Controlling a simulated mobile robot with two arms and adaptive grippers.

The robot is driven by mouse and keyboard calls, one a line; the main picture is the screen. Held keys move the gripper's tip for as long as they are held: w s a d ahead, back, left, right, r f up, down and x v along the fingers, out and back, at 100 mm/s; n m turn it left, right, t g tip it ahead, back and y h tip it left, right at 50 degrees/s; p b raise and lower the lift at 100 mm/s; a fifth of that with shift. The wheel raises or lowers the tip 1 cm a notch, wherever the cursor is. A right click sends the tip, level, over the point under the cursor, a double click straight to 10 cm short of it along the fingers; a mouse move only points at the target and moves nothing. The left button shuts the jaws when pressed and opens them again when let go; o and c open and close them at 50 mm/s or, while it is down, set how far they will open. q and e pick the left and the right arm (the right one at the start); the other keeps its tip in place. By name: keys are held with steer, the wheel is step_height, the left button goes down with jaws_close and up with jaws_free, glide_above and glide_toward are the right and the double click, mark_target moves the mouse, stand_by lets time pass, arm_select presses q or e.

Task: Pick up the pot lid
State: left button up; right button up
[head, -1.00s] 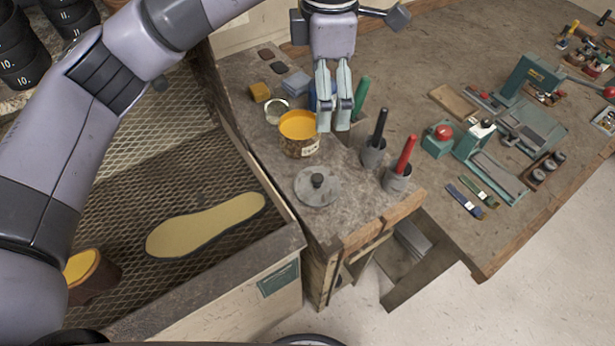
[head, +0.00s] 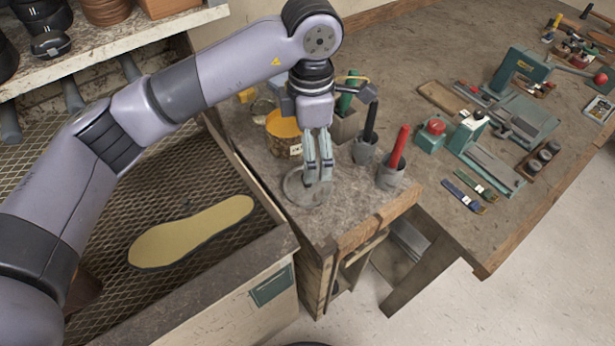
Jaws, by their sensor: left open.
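The pot lid (head: 297,190) is a round grey disc lying flat on the small bench top near its front edge. Its dark knob is hidden behind my fingers. My left gripper (head: 319,183) points down over the right part of the lid, with its fingers open and a narrow gap between them. I cannot tell whether the fingertips touch the lid or its knob. The glue pot (head: 282,131), with yellow content, stands just behind the lid, partly covered by my gripper. My right gripper is not in view.
Holders with a black handle (head: 367,148) and a red handle (head: 393,172) stand right of my gripper. A green-handled one is close behind it. A sole (head: 190,232) lies on the mesh tray at left. The bench top in front of the lid is free.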

arm_select(q)
step_height(320, 180, down, 4)
steer(key=shift+f+p, duration=0.1)
steer(key=shift+p, duration=0.4)
steer(key=f+p, duration=0.1)
steer(key=f, duration=0.1)
steer(key=f+p, duration=0.1)
steer(key=f, duration=0.2)
steer(key=shift+a+p, duration=0.2)
steer(key=shift+p, duration=0.15)
steer(key=shift+f, duration=0.15)
steer(key=shift+c, duration=0.5)
steer(key=c, duration=0.9)
steer(key=shift+s, duration=0.1)
steer(key=c, duration=0.7)
steer(key=shift+a+f, duration=0.1)
steer(key=c, duration=0.6)
